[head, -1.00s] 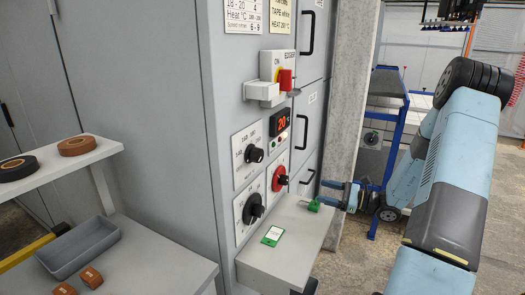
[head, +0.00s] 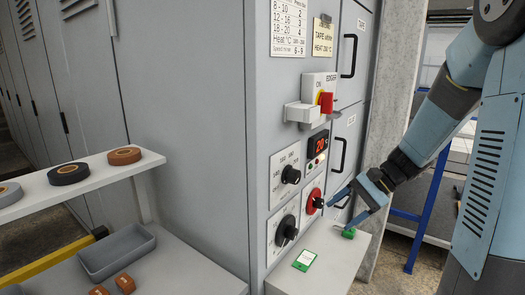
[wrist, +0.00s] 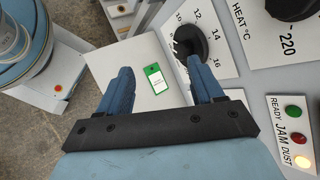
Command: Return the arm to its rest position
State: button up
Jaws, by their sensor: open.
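My gripper (head: 340,216) is open in the head view, with its blue fingers in front of the grey machine panel, close to the red dial (head: 314,201). I cannot tell whether a finger touches the dial. In the wrist view both fingers of my gripper (wrist: 160,68) are spread with nothing between them. A green-edged white tag (wrist: 154,78) lies on the shelf beyond the fingertips. My arm reaches in from the right in the head view.
The machine's light shelf (head: 322,270) holds the tag (head: 304,260) and a green item (head: 349,233). A red switch (head: 325,101) and black dials (head: 287,229) stick out of the panel. Tape rolls (head: 70,173) and a grey tray (head: 117,252) are at left. Open floor shows at right.

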jog(key=s+d+r+n+t+h, duration=0.2)
jog(key=s+r+n+t+h, duration=0.4)
jog(key=s+r, duration=0.7)
jog(key=s+n+h, duration=0.2)
jog(key=s+h, duration=0.1)
jog(key=shift+s+n, duration=0.15)
jog(key=shift+n, duration=0.15)
jog(key=shift+o, duration=0.5)
dwell(0.5)
